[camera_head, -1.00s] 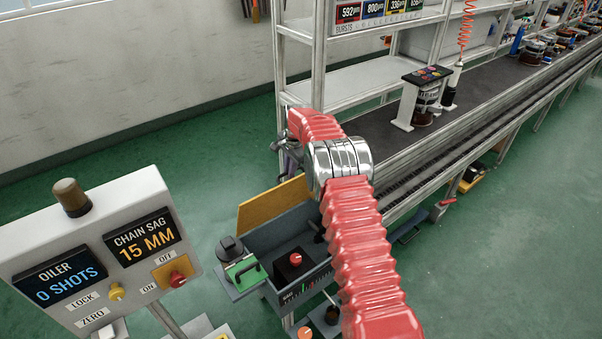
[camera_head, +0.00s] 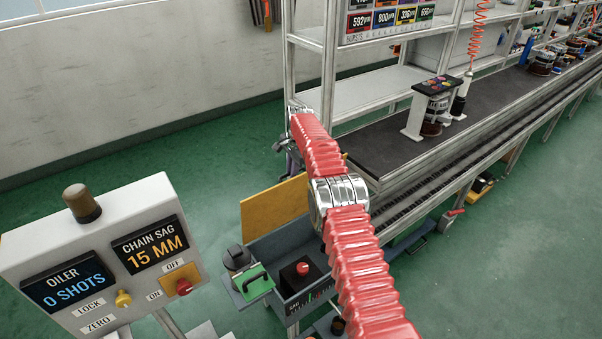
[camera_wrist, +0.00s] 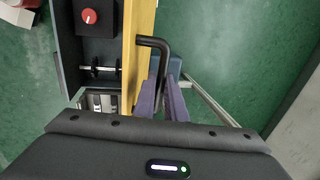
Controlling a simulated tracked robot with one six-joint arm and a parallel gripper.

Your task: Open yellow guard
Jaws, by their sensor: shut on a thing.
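The yellow guard (camera_head: 275,207) stands raised along the far side of a grey open-topped box (camera_head: 285,240). In the wrist view the guard (camera_wrist: 140,45) appears nearly edge-on, with a black bent handle (camera_wrist: 152,41) on its outer side. My gripper (camera_wrist: 162,88) has its two purple fingers shut on this handle, beside the guard. In the head view only part of my gripper shows beyond the guard, and the grip is hidden there. My red-sleeved arm covers the guard's right end.
A red knob (camera_head: 302,268) sits on a black block at the box. A green-topped fixture (camera_head: 252,282) stands at its left. A control panel (camera_head: 100,255) stands front left. The conveyor line (camera_head: 430,150) runs behind to the right. Green floor is clear beyond the guard.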

